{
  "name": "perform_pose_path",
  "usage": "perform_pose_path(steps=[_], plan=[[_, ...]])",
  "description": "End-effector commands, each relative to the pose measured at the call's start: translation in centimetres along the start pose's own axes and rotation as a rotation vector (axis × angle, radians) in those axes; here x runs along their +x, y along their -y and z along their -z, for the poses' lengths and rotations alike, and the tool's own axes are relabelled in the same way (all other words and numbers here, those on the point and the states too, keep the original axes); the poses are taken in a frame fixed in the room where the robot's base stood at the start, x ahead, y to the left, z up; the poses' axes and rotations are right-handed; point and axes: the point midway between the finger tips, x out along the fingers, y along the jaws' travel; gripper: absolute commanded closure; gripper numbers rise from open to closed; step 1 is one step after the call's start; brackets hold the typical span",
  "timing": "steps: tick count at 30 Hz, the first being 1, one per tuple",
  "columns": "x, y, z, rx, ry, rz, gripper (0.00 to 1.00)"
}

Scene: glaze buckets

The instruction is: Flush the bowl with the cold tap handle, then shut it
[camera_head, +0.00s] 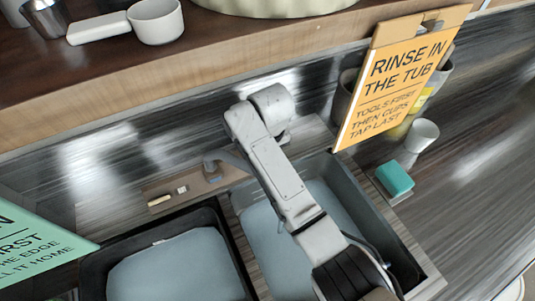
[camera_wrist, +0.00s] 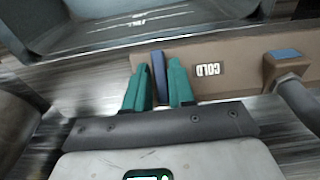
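In the wrist view, the blue cold tap handle (camera_wrist: 159,72) stands between the two green fingers of my gripper (camera_wrist: 159,85). The fingers sit against its two sides, with no clear gap showing. An upside-down COLD label (camera_wrist: 208,70) is on the brown tap ledge just right of the fingers. The tap (camera_wrist: 284,70) rises farther right. In the head view my arm reaches over the sink and hides my gripper and the handle. The tap (camera_head: 213,168) shows left of the arm. I cannot tell which vessel is the bowl; no running water is visible.
A grey-blue basin (camera_head: 244,197) lies under my arm, with a black-rimmed basin (camera_head: 232,262) to its left. A teal sponge (camera_head: 394,179), a white cup (camera_head: 424,133) and an orange sign (camera_head: 395,85) stand right. A wooden shelf (camera_head: 100,84) runs along the back.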

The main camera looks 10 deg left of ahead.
Motion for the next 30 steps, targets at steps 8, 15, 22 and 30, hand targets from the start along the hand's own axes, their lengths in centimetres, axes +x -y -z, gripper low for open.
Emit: perform_pose_path(steps=[8,15,22,30], plan=[[0.0,0.0,0.0,0.001,0.001,0.001,0.61],[-0.7,0.0,0.1,0.000,-0.002,0.001,0.61],[-4.7,0.0,0.1,0.000,-0.005,0.001,0.61],[-9.5,0.0,0.1,0.000,-0.002,0.001,0.61]])
